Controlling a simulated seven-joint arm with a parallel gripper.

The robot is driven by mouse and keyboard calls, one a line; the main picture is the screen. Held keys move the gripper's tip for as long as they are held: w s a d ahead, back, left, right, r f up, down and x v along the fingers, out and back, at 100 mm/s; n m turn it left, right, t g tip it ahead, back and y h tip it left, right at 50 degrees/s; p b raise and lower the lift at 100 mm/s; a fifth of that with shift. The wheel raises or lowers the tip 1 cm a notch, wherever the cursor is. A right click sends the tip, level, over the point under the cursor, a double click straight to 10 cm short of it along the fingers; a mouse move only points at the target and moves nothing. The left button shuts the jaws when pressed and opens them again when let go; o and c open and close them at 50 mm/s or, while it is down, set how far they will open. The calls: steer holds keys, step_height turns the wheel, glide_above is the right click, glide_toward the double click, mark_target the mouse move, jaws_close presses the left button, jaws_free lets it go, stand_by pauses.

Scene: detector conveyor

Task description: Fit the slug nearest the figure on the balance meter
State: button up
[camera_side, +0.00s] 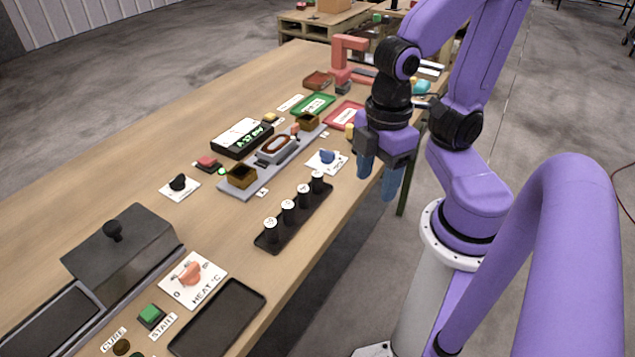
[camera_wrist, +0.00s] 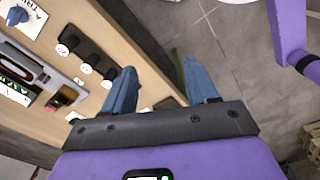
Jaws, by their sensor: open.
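Several black slugs with white marked tops (camera_side: 288,208) stand upright in a row in a black tray (camera_side: 266,244); the marks are too small to read. Dark slugs with pale labels (camera_wrist: 89,55) also show in the wrist view. The balance meter (camera_side: 243,138) is a dark display with green characters, perhaps "A 37" and a unit. In front of it lies a long grey balance base (camera_side: 225,191) with a brown cup at each end (camera_side: 242,177) (camera_side: 307,122). My gripper (camera_side: 377,186) has its blue fingers apart and empty, right of the tray by the table edge; it also shows in the wrist view (camera_wrist: 160,70).
A blue knob (camera_side: 327,156), a black knob (camera_side: 179,183) and a red button (camera_side: 207,162) surround the balance. Green (camera_side: 313,104) and red (camera_side: 345,114) trays lie beyond. A grey lidded box (camera_side: 122,250), heat dial (camera_side: 192,275) and empty black tray (camera_side: 218,318) are nearer.

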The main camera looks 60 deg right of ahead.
steer(key=w+d+r+n, duration=0.2)
steer(key=w+d+n, duration=0.1)
steer(key=w, duration=0.9)
steer(key=n, duration=0.2)
glide_above(317, 174)
steer(key=f, duration=1)
steer(key=shift+w+f, duration=0.3)
steer(key=shift+f, duration=0.05)
steer(key=f, duration=0.4)
steer(key=shift+s+d+f, duration=0.1)
steer(key=shift+s, duration=0.25)
steer(key=shift+f, duration=0.55)
jaws_close()
